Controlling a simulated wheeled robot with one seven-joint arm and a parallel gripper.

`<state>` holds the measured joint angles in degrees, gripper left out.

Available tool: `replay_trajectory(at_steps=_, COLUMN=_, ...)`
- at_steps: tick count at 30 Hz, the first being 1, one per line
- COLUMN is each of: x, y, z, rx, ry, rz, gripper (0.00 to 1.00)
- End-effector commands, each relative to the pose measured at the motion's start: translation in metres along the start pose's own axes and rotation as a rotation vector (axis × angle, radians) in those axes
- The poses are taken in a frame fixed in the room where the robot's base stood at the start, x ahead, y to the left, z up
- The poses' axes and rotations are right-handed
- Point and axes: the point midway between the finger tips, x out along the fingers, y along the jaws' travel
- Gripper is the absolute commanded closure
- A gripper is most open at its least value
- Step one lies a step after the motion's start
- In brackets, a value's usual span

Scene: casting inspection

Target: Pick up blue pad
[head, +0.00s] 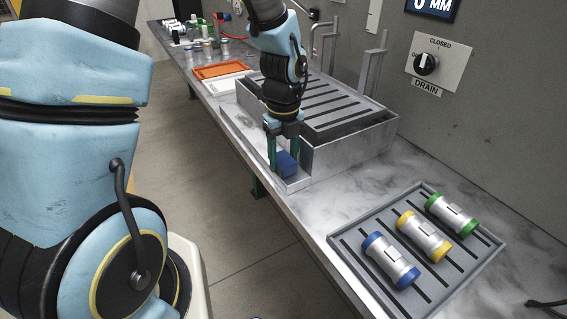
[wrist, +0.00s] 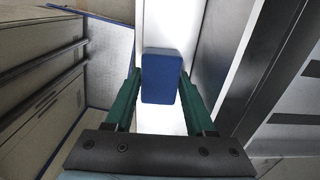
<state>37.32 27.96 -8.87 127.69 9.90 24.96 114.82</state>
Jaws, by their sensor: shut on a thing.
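The blue pad (head: 286,164) is a small dark-blue block at the near end of a narrow, light tray (head: 292,184) along the front of the bench. My gripper (head: 285,160) points down over it, with its green fingers on either side of the pad. In the wrist view the blue pad (wrist: 161,77) sits between the two green fingers of my gripper (wrist: 161,95), which are shut on it. A bright, pale surface lies beneath the pad. I cannot tell whether the pad touches the tray.
A metal basin with a slatted top (head: 350,135) stands right behind my gripper. A grey slotted tray (head: 345,238) holds blue-, yellow- and green-ended cylinders at the near right. An orange tray (head: 220,70) and a white tray (head: 222,85) lie farther back. A drain knob (head: 426,64) is on the wall.

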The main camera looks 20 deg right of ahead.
Motion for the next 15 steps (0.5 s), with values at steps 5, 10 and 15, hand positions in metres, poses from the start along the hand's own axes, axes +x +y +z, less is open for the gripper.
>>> replay_trajectory(at_steps=5, x=-0.001, y=0.0, z=0.0, rx=0.0, ry=0.0, rz=-0.001, gripper=0.99)
replay_trajectory(at_steps=10, x=-0.018, y=-0.001, z=0.001, rx=-0.001, ry=-0.002, rz=-0.004, gripper=0.99)
replay_trajectory(at_steps=15, x=-0.053, y=-0.001, z=0.002, rx=-0.002, ry=-0.004, rz=-0.005, gripper=0.99)
